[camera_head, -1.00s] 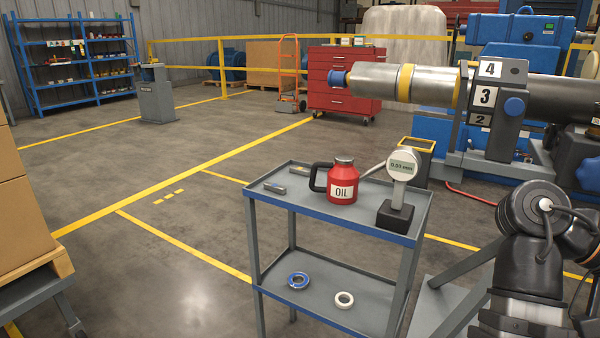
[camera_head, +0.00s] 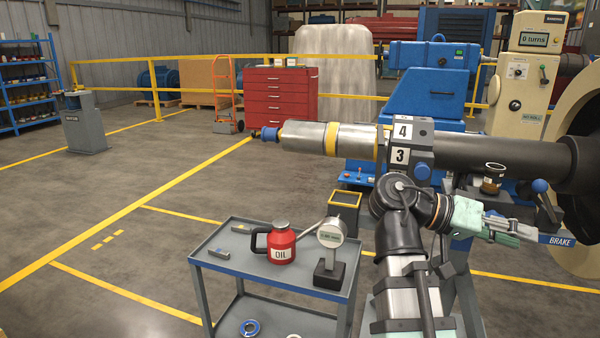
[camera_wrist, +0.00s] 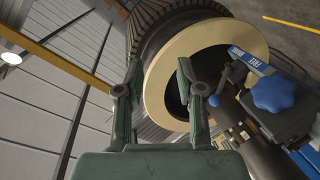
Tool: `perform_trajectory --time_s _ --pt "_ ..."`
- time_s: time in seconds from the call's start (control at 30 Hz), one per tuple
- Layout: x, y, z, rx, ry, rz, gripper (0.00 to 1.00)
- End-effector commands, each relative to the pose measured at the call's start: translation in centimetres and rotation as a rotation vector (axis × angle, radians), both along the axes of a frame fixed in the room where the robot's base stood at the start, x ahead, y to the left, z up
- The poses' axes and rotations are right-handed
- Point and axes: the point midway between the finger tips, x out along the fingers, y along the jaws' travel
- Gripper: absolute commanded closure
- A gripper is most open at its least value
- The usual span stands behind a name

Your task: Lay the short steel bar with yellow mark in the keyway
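Two small grey bars lie at the left end of the cart's top: one at the back (camera_head: 240,228) and one at the front (camera_head: 220,253). They are too small to tell which bears a yellow mark. The horizontal shaft has a bright steel section (camera_head: 359,141) with yellow bands and a dark section to the right. I cannot make out a keyway. My gripper (camera_head: 512,230) is right of the numbered stand, below the dark shaft and far from the bars. In the wrist view my gripper (camera_wrist: 158,72) has its fingers apart with nothing between them.
The grey cart (camera_head: 340,296) carries a red oil can (camera_head: 281,245) and a dial gauge (camera_head: 330,238), with rings on its lower shelf. A stand with number plates (camera_head: 402,156) and a blue brake lever (camera_head: 562,240) are near my arm. Floor left of the cart is clear.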

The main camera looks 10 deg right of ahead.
Motion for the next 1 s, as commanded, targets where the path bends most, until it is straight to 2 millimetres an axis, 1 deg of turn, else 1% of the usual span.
perform_trajectory --time_s 0.03,0.07,0.1,0.17,0.2,0.27,0.3,0.43,0.5,0.57,0.6,0.67,0.7,0.77,0.8,0.87,0.9,0.97,1.0 --pt "2.4 0.2 2.5 0.02 0.017 0.035 0.62" --pt "3.5 0.3 2.8 0.032 0.025 0.055 0.62" --pt "5.1 0.6 3.2 0.048 0.031 0.081 0.62" --pt "7.5 1.0 3.7 0.074 0.035 0.119 0.62" --pt "9.1 1.3 4.0 0.092 0.038 0.145 0.62" --pt "11.6 1.9 4.3 0.119 0.035 0.185 0.62" --pt "13.2 2.3 4.4 0.139 0.03 0.21 0.62" --pt "18.6 4.2 4.3 0.21 0.002 0.288 0.62" --pt "21.4 5.6 4.0 0.252 -0.021 0.325 0.62" --pt "23.8 6.8 3.6 0.293 -0.045 0.354 0.62" --pt "25.4 7.8 3.3 0.322 -0.063 0.37 0.62" --pt "27.6 9.3 2.7 0.369 -0.094 0.39 0.62" --pt "29.1 10.5 2.1 0.402 -0.117 0.402 0.62" --pt "31.3 12.3 1.3 0.455 -0.155 0.412 0.62" --pt "32.7 13.7 0.7 0.492 -0.183 0.416 0.62" --pt "34.6 15.8 -0.4 0.553 -0.228 0.413 0.62" --pt "35.9 17.4 -1.2 0.595 -0.26 0.407 0.62" --pt "37.7 19.9 -2.5 0.664 -0.313 0.386 0.62" --pt "38.9 21.7 -3.4 0.711 -0.351 0.365 0.62"
